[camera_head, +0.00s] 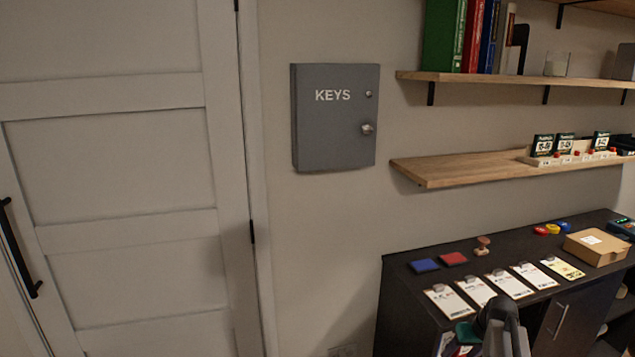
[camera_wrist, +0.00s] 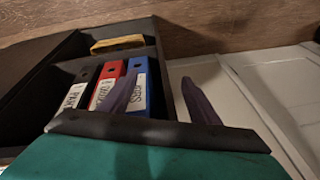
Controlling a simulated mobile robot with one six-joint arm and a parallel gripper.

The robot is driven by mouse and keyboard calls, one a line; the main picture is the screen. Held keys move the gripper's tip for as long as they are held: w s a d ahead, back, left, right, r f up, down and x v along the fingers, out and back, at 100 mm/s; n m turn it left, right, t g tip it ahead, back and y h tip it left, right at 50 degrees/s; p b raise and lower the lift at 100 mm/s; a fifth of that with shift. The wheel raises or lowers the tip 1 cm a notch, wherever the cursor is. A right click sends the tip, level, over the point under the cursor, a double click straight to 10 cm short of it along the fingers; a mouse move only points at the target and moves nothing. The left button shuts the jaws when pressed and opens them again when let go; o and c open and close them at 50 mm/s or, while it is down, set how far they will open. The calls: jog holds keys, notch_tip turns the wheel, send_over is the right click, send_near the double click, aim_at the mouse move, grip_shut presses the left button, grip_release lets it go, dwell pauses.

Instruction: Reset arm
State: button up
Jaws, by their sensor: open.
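My gripper (camera_wrist: 159,74) shows in the wrist view as two dark fingers, spread apart with nothing between them. The fingers stand in front of a dark open compartment (camera_wrist: 35,105) that holds a black binder (camera_wrist: 75,95), a red binder (camera_wrist: 104,86) and a blue binder (camera_wrist: 137,85) with white labels. The left finger overlaps the red and blue binders in the picture; I cannot tell the gap. In the head view, a dark grey part of my arm is at the lower right, in front of the cabinet; the fingers cannot be made out there.
A dark cabinet (camera_head: 400,282) carries several clipboards, a blue pad (camera_head: 424,265), a red pad (camera_head: 453,258), a stamp (camera_head: 482,246) and a cardboard box (camera_head: 597,246). A grey key box (camera_head: 335,117) and shelves (camera_head: 450,172) are on the wall. A teal surface (camera_wrist: 140,160) fills the wrist view's bottom.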

jog(key=s+a+f+n+g, duration=0.1)
jog(key=s+a+f+g, duration=0.2)
jog(key=s+a+f, duration=0.6)
jog(key=s+a+f+n+g, duration=0.15)
jog(key=s+a+f, duration=0.35)
jog(key=a+f, duration=0.8)
jog(key=s+a+f+g, duration=0.1)
jog(key=s+a+f, duration=0.1)
jog(key=s, duration=0.6)
jog(key=s+a+f+m+g+h, duration=0.1)
jog(key=s+a+f+g, duration=0.1)
jog(key=s, duration=0.5)
jog(key=s+a+f+m+g, duration=0.1)
jog(key=s+a+f, duration=0.1)
jog(key=s, duration=0.6)
jog(key=shift+s+f+g, duration=0.3)
jog(key=shift+f+g, duration=0.05)
jog(key=shift+f, duration=0.45)
